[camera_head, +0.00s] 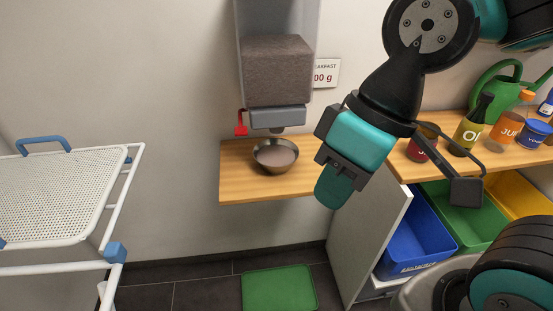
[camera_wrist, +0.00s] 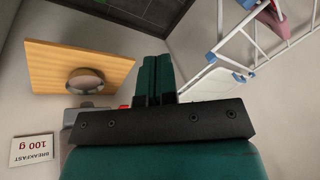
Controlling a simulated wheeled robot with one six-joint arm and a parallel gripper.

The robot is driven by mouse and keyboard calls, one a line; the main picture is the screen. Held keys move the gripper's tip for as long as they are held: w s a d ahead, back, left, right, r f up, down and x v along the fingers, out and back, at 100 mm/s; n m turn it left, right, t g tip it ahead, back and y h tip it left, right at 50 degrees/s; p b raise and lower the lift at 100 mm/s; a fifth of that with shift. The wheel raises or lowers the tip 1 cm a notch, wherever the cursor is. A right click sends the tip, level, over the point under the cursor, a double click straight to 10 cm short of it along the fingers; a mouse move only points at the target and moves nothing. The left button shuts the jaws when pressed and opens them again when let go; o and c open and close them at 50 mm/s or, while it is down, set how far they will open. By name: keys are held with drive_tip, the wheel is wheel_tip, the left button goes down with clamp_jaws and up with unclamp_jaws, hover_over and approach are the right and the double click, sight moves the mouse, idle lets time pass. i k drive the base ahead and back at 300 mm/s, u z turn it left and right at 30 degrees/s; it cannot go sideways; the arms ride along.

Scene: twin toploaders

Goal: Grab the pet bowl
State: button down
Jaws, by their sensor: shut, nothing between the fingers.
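The pet bowl (camera_head: 275,155) is a round metal bowl on a small wooden shelf (camera_head: 236,188), under a food dispenser. It holds brownish contents. My gripper (camera_head: 332,190) is to the right of the bowl in the head view, apart from it, with its teal fingers together and empty. In the wrist view the bowl (camera_wrist: 86,80) shows on the shelf (camera_wrist: 45,62), to the left of my shut fingers (camera_wrist: 155,75).
The dispenser (camera_head: 277,70) with a red lever (camera_head: 241,124) hangs right above the bowl. A white rack (camera_head: 60,195) stands at the left. A counter with bottles (camera_head: 470,125) and coloured bins (camera_head: 415,235) is at the right. A green mat (camera_head: 279,289) lies on the floor.

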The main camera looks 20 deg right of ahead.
sight(274, 156)
drive_tip(key=u, duration=3.05)
drive_tip(key=k, duration=1.1)
drive_tip(key=z, duration=1.1)
